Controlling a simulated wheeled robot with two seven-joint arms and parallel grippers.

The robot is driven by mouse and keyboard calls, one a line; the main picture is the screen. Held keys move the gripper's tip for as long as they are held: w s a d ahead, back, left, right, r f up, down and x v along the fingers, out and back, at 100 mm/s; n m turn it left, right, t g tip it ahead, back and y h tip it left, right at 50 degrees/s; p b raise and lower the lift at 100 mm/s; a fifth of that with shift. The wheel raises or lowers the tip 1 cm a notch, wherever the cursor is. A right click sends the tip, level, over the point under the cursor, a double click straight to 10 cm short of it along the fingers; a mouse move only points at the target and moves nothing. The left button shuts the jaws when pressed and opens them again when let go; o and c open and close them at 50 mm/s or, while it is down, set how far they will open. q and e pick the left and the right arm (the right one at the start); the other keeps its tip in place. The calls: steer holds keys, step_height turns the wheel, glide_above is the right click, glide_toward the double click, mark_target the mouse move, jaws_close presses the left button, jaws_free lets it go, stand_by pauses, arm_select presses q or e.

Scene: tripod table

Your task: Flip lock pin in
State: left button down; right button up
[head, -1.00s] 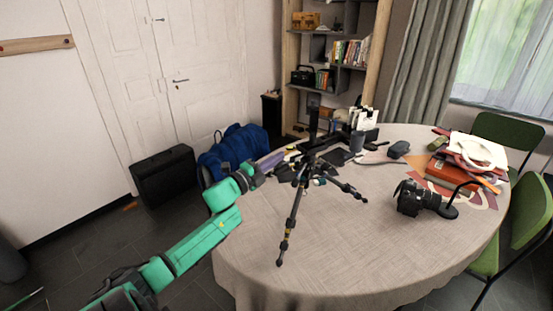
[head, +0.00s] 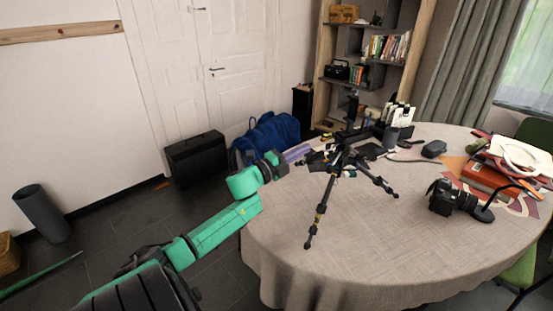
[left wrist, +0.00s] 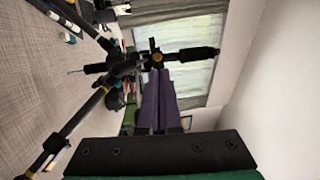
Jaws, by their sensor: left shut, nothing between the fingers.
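A black tripod (head: 320,212) stands with spread legs on the round table. In the left wrist view its hub and legs (left wrist: 124,69) show at the left and centre, with a small yellow-ringed knob (left wrist: 157,57) near the fingertips. The lock pin is too small to tell apart. My left gripper (head: 304,150) has purple fingers and sits just left of the tripod's top. In the left wrist view the fingers (left wrist: 157,82) are shut and empty, pointing at the tripod; I cannot tell whether they touch it. My right gripper is not in view.
The table (head: 380,235) has a light cloth and is clear in front of the tripod. A black camera (head: 450,199) stands to the right, near red books (head: 490,180). Small items lie behind the tripod. A blue bag (head: 270,135) and a black case (head: 196,158) are on the floor.

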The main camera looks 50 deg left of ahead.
arm_select(q)
steer(key=s+a+f, duration=0.1)
steer(key=s, duration=0.6)
steer(key=shift+f+b, duration=0.25)
steer(key=shift+b, duration=0.1)
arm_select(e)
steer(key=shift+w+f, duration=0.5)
arm_select(q)
steer(key=shift+s, duration=0.15)
